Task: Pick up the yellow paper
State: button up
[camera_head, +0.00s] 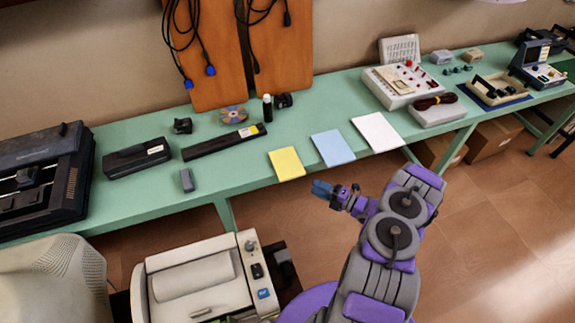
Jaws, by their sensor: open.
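The yellow paper (286,164) lies flat near the front edge of the long green table (235,182). A light blue paper (332,147) and a white paper (377,132) lie in a row to its right. My gripper (321,189) is open and empty, just in front of the table edge, to the lower right of the yellow paper. It is apart from the paper. My purple and grey arm reaches up from the bottom of the picture.
A long black device (224,141), a small grey block (187,180) and a disc (232,114) lie left of the papers. A white control box (402,84) stands to the right. A beige printer-like machine (197,277) stands below the table edge.

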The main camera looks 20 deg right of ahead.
aim_at(294, 175)
jog(key=shift+r+b+x, duration=0.15)
jog(key=shift+b+x, duration=0.6)
jog(key=shift+x, duration=1.9)
jog(key=shift+r+b+x, duration=0.2)
jog(key=shift+b+x, duration=0.5)
jog(key=shift+x, duration=1.95)
jog(key=shift+c, duration=0.4)
grip_shut()
